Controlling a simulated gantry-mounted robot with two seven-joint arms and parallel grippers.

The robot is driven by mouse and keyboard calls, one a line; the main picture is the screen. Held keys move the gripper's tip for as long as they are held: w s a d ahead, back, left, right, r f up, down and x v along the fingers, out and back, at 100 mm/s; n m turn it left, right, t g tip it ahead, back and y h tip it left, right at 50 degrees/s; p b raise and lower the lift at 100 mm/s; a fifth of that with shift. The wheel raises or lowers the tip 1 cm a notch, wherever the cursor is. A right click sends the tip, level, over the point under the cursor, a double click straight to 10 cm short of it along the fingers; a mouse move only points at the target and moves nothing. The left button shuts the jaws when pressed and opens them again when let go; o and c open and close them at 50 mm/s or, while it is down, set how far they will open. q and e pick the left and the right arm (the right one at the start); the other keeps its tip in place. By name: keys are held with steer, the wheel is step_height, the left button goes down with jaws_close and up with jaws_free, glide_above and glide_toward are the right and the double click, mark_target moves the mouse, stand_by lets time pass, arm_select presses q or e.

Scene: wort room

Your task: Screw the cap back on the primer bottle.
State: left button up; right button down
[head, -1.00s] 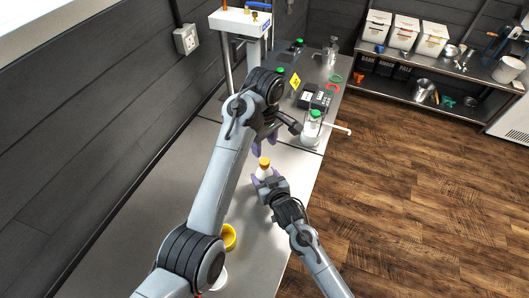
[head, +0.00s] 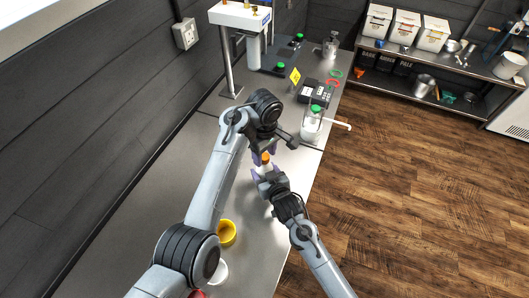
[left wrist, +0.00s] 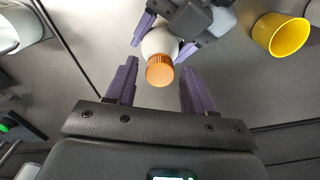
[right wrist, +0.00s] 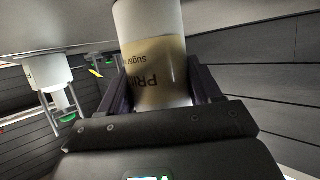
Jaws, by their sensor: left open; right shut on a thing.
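The primer bottle (right wrist: 160,60) is white with a tan, partly readable label. My right gripper (head: 263,176) is shut around its body. The orange cap (head: 266,158) sits at the bottle's top; it also shows in the left wrist view (left wrist: 159,70). I cannot tell how tightly it is seated. My left gripper (head: 265,154) is open just above the cap. In the left wrist view the purple fingers (left wrist: 160,88) stand on both sides of the cap, apart from it. The right wrist view does not show the cap.
A yellow cup (head: 226,233) and a white cup (head: 218,271) stand at the near end of the steel bench. A green-capped jar (head: 311,124) and a black device (head: 313,93) stand beyond the grippers. The bench's right edge is close to my right arm.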

arm_select(q)
steer(key=shift+c, duration=0.3)
jaws_close()
steer(key=m, duration=0.3)
steer(key=shift+m, duration=0.3)
steer(key=m, duration=0.4)
steer(key=shift+m, duration=0.3)
steer(key=m, duration=0.8)
steer(key=shift+o, duration=0.7)
jaws_free()
